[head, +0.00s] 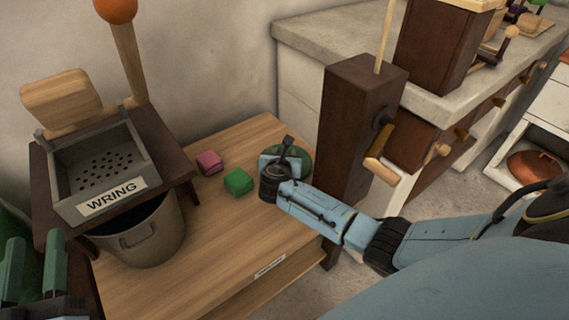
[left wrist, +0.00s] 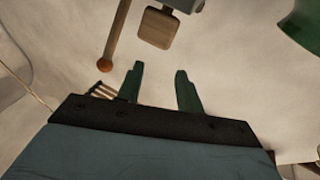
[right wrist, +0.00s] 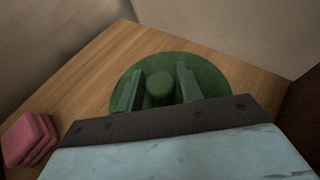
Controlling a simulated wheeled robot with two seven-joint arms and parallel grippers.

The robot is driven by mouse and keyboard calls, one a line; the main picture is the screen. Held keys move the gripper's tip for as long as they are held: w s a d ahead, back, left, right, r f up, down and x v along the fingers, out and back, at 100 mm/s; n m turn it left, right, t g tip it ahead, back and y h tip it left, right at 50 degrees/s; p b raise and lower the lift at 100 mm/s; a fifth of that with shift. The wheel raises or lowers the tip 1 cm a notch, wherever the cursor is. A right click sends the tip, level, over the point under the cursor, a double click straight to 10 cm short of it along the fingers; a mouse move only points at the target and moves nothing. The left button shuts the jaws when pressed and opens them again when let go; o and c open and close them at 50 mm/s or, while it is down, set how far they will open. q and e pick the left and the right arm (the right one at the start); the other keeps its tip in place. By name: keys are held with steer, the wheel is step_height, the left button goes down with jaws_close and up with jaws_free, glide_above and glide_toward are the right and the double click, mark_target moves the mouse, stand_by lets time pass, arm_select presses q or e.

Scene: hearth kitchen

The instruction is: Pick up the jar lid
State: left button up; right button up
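The jar lid, a round dark green disc with a knob, lies on the wooden table in the right wrist view (right wrist: 215,75). In the head view it shows partly behind my right gripper (head: 302,163). My right gripper (right wrist: 160,73) is open over the lid, with its fingers on either side of the knob (right wrist: 160,86). I cannot tell whether either finger touches the knob. My left gripper (head: 33,262) is open and empty at the lower left of the head view, away from the lid; its spread fingers show in the left wrist view (left wrist: 160,70).
A pink block (head: 209,162) and a green block (head: 239,182) sit on the wooden table (head: 215,235) left of my right gripper. A metal pot (head: 150,238) stands under the tray labelled WRING (head: 65,185). A tall dark wooden box (head: 345,130) stands close by at the right.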

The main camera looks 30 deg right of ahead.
jaws_close()
steer(key=shift+r, duration=0.15)
